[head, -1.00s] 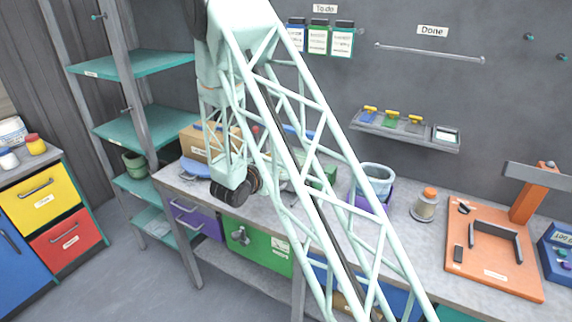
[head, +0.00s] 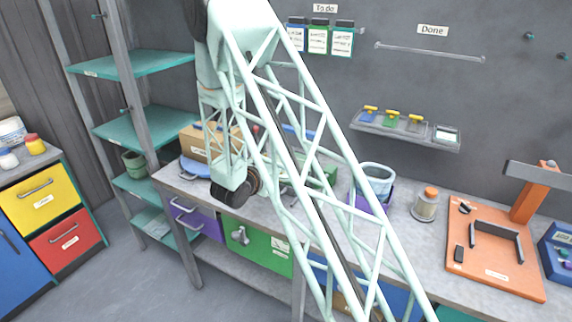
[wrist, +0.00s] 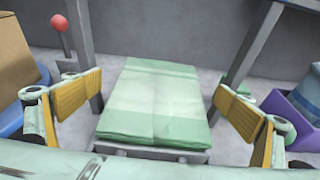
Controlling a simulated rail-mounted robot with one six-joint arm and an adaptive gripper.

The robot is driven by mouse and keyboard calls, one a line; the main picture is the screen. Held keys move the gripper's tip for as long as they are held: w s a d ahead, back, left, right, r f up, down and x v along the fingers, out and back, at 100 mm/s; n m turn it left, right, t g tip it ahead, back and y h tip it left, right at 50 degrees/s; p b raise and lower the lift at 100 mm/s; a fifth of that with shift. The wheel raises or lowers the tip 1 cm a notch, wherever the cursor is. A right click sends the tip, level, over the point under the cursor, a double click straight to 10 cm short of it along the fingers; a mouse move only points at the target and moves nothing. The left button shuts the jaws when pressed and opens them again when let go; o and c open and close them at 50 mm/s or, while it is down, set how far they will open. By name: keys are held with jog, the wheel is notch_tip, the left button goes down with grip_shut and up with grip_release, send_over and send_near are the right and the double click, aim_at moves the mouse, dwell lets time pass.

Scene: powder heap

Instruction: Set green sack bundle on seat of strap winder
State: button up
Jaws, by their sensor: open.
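The green sack bundle (wrist: 153,112), a flat folded pack with a paler band, lies in the middle of the wrist view. It rests on a grey flat support (wrist: 150,151), whose edge shows under its near side. Grey posts (wrist: 81,32) and a red ball-topped lever (wrist: 61,22) stand behind it, apparently parts of the strap winder. My gripper (wrist: 158,93) is open, with one yellow-padded finger on each side of the bundle. Gaps show between the pads and the bundle. In the head view my arm hides the bundle and most of the winder.
A cardboard box (head: 205,143) on a blue round base stands left on the bench. A purple holder (head: 368,201) with a pale bucket (head: 376,178) stands to the right; its purple side is near my right finger.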

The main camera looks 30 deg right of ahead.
jog(key=shift+r, duration=0.25)
jog(key=shift+r+p, duration=0.15)
jog(key=shift+p, duration=0.3)
jog(key=p+v, duration=0.1)
jog(key=v, duration=1.1)
dwell(0.5)
jog(key=s+d+r+m+g+y, duration=0.1)
jog(key=s+d+r+m+g, duration=0.25)
jog(key=s+r+m, duration=0.7)
jog(key=s+d+r+m+g, duration=0.35)
jog(key=s+r, duration=0.45)
jog(key=s, duration=0.8)
jog(key=s+a+r+m+g+y, duration=0.1)
jog(key=s+a+r+m+y, duration=0.2)
jog(key=s, duration=0.4)
jog(key=s+a+m+y, duration=0.2)
jog(key=s+a, duration=0.2)
jog(key=s, duration=0.3)
jog(key=s+a+r+m+t+y, duration=0.2)
jog(key=s+a+y, duration=0.1)
jog(key=a, duration=0.4)
jog(key=s+a+r+m+t+y, duration=0.2)
jog(key=s+a+r+m+y, duration=0.1)
jog(key=a, duration=0.3)
jog(key=shift+s+a+m, duration=0.3)
jog(key=shift+s+a, duration=0.1)
jog(key=shift+s, duration=0.45)
